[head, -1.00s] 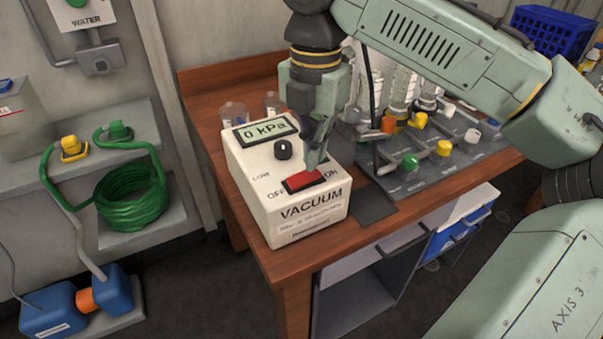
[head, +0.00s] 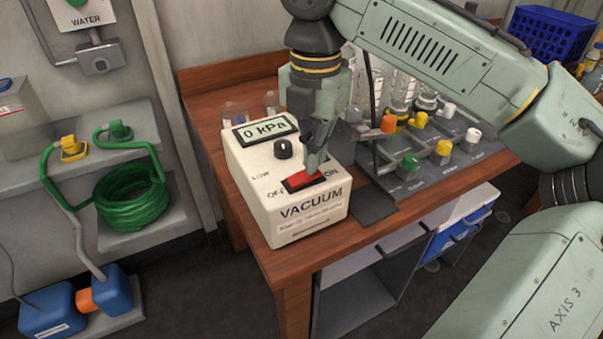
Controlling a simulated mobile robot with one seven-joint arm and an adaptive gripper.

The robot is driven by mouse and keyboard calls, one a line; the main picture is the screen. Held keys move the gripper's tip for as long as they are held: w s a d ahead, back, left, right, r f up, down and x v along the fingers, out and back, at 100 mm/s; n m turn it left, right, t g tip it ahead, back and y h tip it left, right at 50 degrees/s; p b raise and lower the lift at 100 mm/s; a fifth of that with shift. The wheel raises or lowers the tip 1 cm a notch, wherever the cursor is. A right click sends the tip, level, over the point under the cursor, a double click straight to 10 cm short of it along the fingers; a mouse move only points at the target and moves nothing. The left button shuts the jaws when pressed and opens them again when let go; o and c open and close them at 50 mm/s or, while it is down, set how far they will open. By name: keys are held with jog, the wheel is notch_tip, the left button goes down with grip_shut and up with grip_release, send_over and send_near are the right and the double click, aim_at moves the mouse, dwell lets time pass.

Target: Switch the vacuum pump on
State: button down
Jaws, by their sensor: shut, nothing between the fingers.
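The vacuum pump (head: 270,205) is a cream box labelled VACUUM at the front left corner of the wooden bench. Its display (head: 264,131) reads 0 kPa. A black knob (head: 283,149) sits below the display. The red rocker switch (head: 303,180) lies between the OFF mark on its left and the ON mark on its right. My gripper (head: 315,168) points down with its shut, empty fingertips at the right, ON-side part of the switch. I cannot tell whether they touch it. The fingers hide part of the switch and the panel behind.
A grey manifold (head: 425,165) with coloured knobs and glassware stands right of the pump. Small glass beakers (head: 234,112) stand behind the pump. A blue crate (head: 548,32) is at the back right. Bare bench (head: 225,80) shows at the back left.

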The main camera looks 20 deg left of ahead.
jog(key=shift+f+b, duration=0.3)
jog(key=shift+f, duration=0.5)
jog(key=shift+r, duration=0.1)
notch_tip(320, 180, up, 5)
jog(key=p, duration=0.5)
jog(key=shift+p, duration=0.35)
jog(key=shift+r, duration=0.95)
